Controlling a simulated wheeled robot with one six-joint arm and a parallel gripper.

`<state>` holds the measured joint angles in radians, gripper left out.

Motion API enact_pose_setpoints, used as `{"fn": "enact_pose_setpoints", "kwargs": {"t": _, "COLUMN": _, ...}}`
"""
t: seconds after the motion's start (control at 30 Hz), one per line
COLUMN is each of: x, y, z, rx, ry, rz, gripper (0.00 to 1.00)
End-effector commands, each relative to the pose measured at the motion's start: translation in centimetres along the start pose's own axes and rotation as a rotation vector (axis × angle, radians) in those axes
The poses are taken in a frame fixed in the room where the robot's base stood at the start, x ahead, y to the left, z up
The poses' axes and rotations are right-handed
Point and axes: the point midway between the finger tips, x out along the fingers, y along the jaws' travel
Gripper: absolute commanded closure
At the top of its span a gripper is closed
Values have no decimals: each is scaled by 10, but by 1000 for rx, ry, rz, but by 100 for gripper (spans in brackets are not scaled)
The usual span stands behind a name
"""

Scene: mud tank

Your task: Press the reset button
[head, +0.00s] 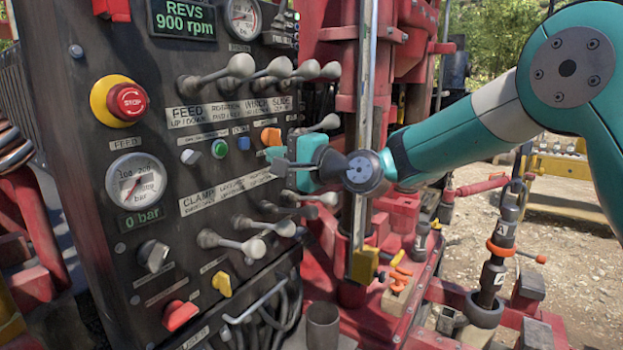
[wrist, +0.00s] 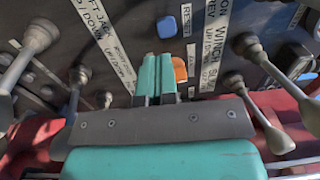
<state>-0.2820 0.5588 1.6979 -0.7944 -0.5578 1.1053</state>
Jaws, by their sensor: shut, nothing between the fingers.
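The blue reset button (head: 243,142) sits on the dark control panel, between a green button and an orange switch. In the wrist view, the blue button (wrist: 167,24) is beside a small label reading RESET, ahead of my fingertips. My gripper (head: 271,154) is shut and empty, pointing at the panel just below the orange switch and to the right of the blue button. In the wrist view, the closed teal fingers (wrist: 158,58) overlap part of the orange switch (wrist: 180,70). The fingertips look apart from the blue button; their exact distance from the panel is unclear.
Levers (head: 225,72) stick out above the button row, and more levers (head: 250,245) below it. A green button (head: 220,148) and a red stop button (head: 127,101) are to the left. A steel post (head: 362,130) stands close beside my wrist.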

Motion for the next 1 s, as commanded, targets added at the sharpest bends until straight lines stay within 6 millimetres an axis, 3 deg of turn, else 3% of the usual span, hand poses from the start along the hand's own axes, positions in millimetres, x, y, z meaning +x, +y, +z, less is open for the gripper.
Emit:
{"fn": "enact_pose_setpoints", "kwargs": {"t": 0.1, "x": -29, "y": 7, "z": -3, "rx": -1, "ry": 7, "rz": 1, "gripper": 100}}
{"fn": "enact_pose_setpoints", "kwargs": {"t": 0.33, "x": -63, "y": 4, "z": -2, "rx": 1, "ry": 4, "rz": 3, "gripper": 100}}
{"fn": "enact_pose_setpoints", "kwargs": {"t": 1.0, "x": -70, "y": 2, "z": 0, "rx": 1, "ry": 0, "rz": 4, "gripper": 100}}
